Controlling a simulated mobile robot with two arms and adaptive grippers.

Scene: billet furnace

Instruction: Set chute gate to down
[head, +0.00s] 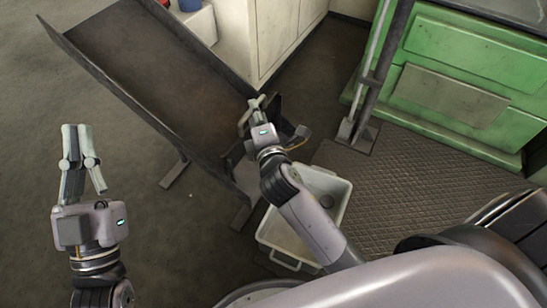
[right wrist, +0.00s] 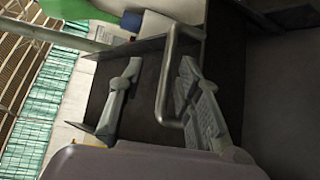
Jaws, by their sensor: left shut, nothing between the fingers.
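The dark metal chute (head: 150,65) slopes from the upper left to the middle in the head view. A dark plate (head: 277,106), which looks like the gate, stands up at its lower end, partly hidden by my right gripper. My right gripper (head: 256,104) is at this end. In the right wrist view its fingers (right wrist: 158,92) are apart, with the grey bent handle bar (right wrist: 171,75) between them, nearer the right-hand finger. Whether they touch is unclear. My left gripper (head: 78,148) is shut and empty, left of the chute and apart from it.
A pale bin (head: 337,190) stands on the floor below the chute's lower end, partly behind my right arm. A green cabinet (head: 480,50) and a post (head: 378,80) are at the right. A pale cabinet (head: 285,30) stands behind. The floor at left is clear.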

